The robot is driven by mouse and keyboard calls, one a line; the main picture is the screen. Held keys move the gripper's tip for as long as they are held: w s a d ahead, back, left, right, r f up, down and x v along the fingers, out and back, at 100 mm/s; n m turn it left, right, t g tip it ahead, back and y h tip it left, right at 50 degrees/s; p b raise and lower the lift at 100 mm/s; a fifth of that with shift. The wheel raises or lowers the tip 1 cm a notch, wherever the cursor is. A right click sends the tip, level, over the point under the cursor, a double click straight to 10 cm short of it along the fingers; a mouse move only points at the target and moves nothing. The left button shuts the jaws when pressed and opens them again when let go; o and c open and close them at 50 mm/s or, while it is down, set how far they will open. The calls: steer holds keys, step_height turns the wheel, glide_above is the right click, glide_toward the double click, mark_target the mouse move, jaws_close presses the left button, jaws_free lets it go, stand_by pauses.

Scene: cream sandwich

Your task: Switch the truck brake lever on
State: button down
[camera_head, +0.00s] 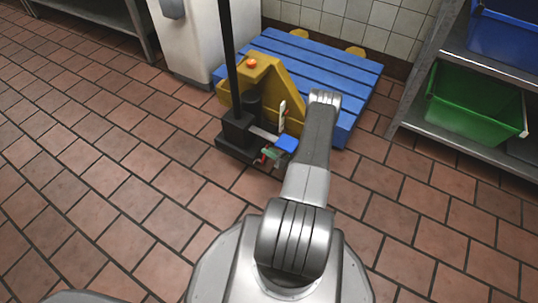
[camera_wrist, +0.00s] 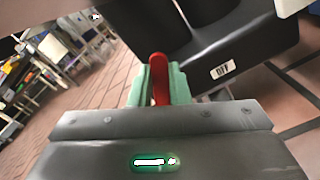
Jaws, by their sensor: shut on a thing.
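The yellow pallet truck (camera_head: 285,80) stands at the blue pallet in the head view, with a black upright handle and a black block (camera_head: 237,132) at its base. My gripper (camera_head: 268,158) is low beside that block, mostly hidden by my own arm. In the wrist view, the red brake lever (camera_wrist: 159,72) stands between the green pads of my gripper (camera_wrist: 160,84), which is shut on it. A white label reading OFF (camera_wrist: 222,70) is on the black block (camera_wrist: 232,40) just right of the lever. The lever's lower part is hidden by the pads.
The blue pallet (camera_head: 335,72) lies behind the truck against the tiled wall. A metal shelf (camera_head: 420,125) with a green bin (camera_head: 470,105) and a blue bin (camera_head: 510,35) stands at right. Open brick-tile floor (camera_head: 100,190) lies to the left and in front.

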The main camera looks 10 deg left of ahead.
steer(key=shift+s, duration=0.1)
stand_by(0.3)
steer(key=c, duration=1.4)
jaws_free()
steer(key=shift+o, duration=0.2)
steer(key=p+v, duration=0.3)
steer(key=v, duration=1.1)
steer(key=shift+a, duration=0.2)
steer(key=b+x, duration=0.3)
steer(key=x, duration=1)
steer(key=shift+w+a, duration=0.25)
